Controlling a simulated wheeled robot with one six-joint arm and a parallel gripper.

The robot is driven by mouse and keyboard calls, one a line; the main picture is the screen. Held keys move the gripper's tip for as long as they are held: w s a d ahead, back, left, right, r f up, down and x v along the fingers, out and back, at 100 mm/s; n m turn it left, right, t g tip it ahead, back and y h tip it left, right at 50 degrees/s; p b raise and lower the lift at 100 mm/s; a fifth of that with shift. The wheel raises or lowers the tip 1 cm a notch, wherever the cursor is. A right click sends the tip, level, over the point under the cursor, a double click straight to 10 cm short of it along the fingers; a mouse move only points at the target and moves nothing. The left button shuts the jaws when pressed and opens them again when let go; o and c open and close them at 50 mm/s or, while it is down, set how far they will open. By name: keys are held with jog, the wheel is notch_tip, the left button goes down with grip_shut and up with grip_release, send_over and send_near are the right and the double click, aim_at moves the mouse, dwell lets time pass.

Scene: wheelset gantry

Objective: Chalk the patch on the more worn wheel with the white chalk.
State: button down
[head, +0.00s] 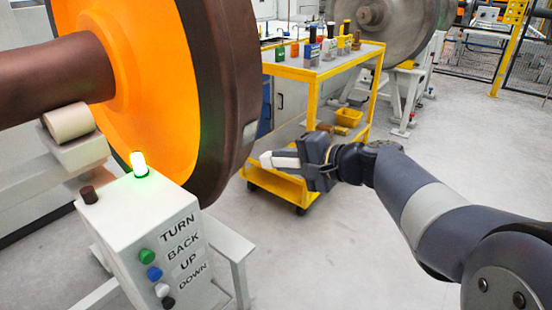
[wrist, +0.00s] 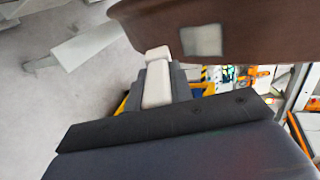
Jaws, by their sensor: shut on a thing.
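The near wheel (head: 165,60) has an orange face and a dark brown rim. A pale grey square patch (head: 250,132) is on its tread, also visible in the wrist view (wrist: 202,41). My gripper (head: 277,160) is shut on the white chalk (head: 266,160), whose end points toward the tread, below and just right of the patch in the head view. In the wrist view the chalk (wrist: 156,85) lies left of the patch, its tip by the rim's lower edge. The tip is apart from the patch; whether it touches the rim I cannot tell.
A control box (head: 150,230) with a lit lamp (head: 139,163) and several buttons stands in front of the wheel. A yellow cart (head: 310,75) with bottles and blocks stands behind my gripper. A grey wheel (head: 400,25) is farther back. The floor at right is clear.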

jog(key=shift+s+d+f, duration=0.15)
jog(key=shift+s+d, duration=0.2)
jog(key=shift+d, duration=0.1)
jog(key=shift+s+d+f+b, duration=0.2)
jog(key=shift+s+d+b, duration=0.25)
jog(key=shift+d, duration=0.15)
jog(key=shift+s+d+f+b, duration=0.2)
jog(key=shift+s+d+b, duration=0.15)
jog(key=shift+s+d, duration=0.15)
jog(key=shift+w+a+r+p, duration=0.3)
jog(key=shift+w+a+r, duration=0.05)
jog(key=shift+w+a, duration=0.55)
jog(key=shift+w+a+r+p, duration=0.25)
jog(key=shift+w+a+r, duration=0.15)
jog(key=shift+w+a, duration=0.5)
jog(key=shift+w+a+r+p, duration=0.35)
jog(key=shift+w+a, duration=0.4)
jog(key=shift+a, duration=0.25)
jog(key=shift+w+a+r, duration=0.15)
jog(key=shift+w+a, duration=0.2)
jog(key=shift+a, duration=0.1)
jog(key=shift+r, duration=0.1)
